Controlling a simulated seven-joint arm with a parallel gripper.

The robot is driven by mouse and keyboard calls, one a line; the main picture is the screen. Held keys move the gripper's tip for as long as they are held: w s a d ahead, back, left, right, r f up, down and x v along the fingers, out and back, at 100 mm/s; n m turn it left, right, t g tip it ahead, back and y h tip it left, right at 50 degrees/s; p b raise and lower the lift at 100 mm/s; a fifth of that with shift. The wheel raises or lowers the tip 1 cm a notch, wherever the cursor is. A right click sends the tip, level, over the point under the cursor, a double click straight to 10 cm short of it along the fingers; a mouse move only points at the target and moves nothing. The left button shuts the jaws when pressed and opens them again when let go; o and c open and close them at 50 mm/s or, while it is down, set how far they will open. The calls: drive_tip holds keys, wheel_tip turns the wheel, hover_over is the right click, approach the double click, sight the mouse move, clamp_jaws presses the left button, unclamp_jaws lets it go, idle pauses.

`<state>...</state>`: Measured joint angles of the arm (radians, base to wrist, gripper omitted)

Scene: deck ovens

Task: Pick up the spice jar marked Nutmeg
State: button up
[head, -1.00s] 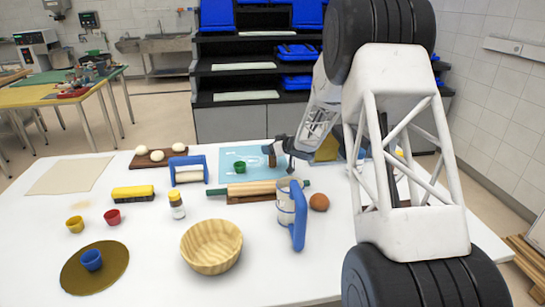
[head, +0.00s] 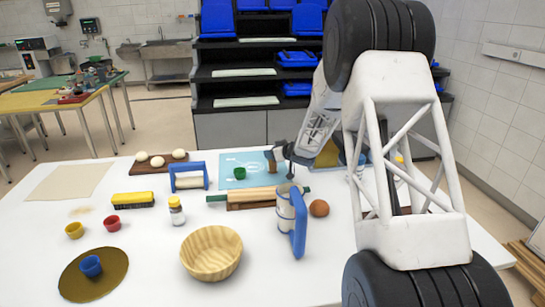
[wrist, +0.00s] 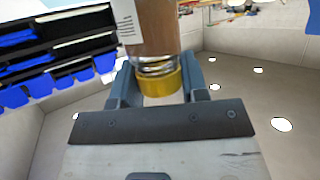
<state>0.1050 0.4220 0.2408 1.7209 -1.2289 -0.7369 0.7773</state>
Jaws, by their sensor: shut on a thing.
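A spice jar with brown contents, a white label and a yellow-gold lid (wrist: 155,35) is between my gripper's fingers in the wrist view. My gripper (wrist: 157,82) is shut on the jar around its lid end. The label's print is too small to read, so I cannot confirm the name. In the head view, my gripper (head: 279,154) is at the far side of the white table, over the light-blue mat, with the small brown jar (head: 270,161) at its tip. A second jar with a yellow lid (head: 176,211) stands upright on the table, its label unreadable.
A rolling pin (head: 255,194), a blue-handled mug-like item (head: 298,222) and a brown ball (head: 319,208) lie near my arm. A green cup (head: 239,173) is on the mat. A wooden bowl (head: 212,253) stands in front. The table's left front is partly clear.

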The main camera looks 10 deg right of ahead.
wheel_tip(320, 180, up, 10)
drive_tip(key=shift+f, duration=0.1)
idle(0.4)
